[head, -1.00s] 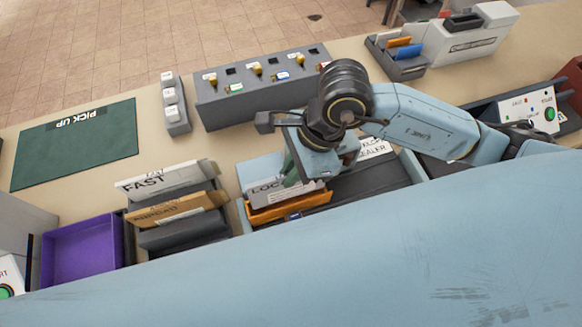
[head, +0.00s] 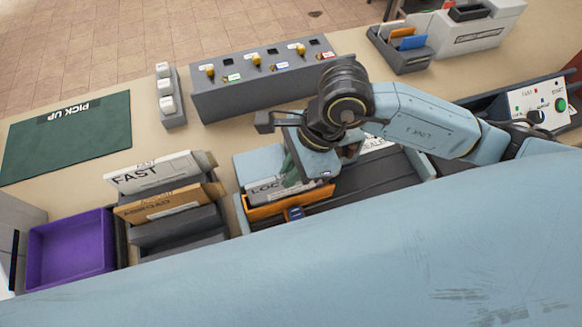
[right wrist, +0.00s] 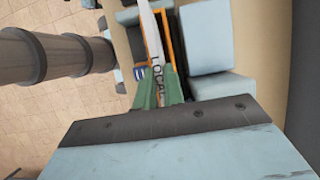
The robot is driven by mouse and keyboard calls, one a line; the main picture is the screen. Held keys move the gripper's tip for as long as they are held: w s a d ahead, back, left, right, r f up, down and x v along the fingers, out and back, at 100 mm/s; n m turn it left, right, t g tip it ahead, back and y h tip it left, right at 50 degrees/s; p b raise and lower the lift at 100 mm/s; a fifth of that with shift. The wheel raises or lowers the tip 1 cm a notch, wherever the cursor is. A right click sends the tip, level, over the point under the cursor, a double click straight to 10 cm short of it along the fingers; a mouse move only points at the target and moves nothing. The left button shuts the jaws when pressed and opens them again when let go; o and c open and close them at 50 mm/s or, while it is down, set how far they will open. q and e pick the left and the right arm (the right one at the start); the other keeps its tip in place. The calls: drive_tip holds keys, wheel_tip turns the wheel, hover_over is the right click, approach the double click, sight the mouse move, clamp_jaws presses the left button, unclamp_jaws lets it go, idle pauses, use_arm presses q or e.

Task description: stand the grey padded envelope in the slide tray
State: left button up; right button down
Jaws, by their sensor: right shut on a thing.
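A grey envelope marked LOCAL (head: 264,189) stands on edge in the middle of the counter. My right gripper (head: 296,172) is shut on its top edge. In the right wrist view its green fingers (right wrist: 160,88) lie on either side of the LOCAL envelope (right wrist: 156,48). An orange piece (head: 280,207) stands close along the envelope's near side. Its lower edge is hidden, so I cannot tell what it rests on. A dark grey stepped tray (head: 190,237), which may be the slide tray, stands to the left. My left gripper is not in view.
A white FAST piece (head: 150,174) and a brown ABROAD piece (head: 165,203) stand in the stepped tray. A purple bin (head: 72,250) is left of it. A grey switch box (head: 262,85) stands behind. The green PICK UP mat (head: 75,135) is bare.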

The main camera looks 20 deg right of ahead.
drive_tip(key=shift+f, duration=0.4)
drive_tip(key=c, duration=1.4)
unclamp_jaws()
drive_tip(key=shift+r, duration=0.1)
drive_tip(key=shift+r+p, duration=2)
drive_tip(key=shift+r, duration=1.5)
drive_tip(key=shift+s+f, duration=0.1)
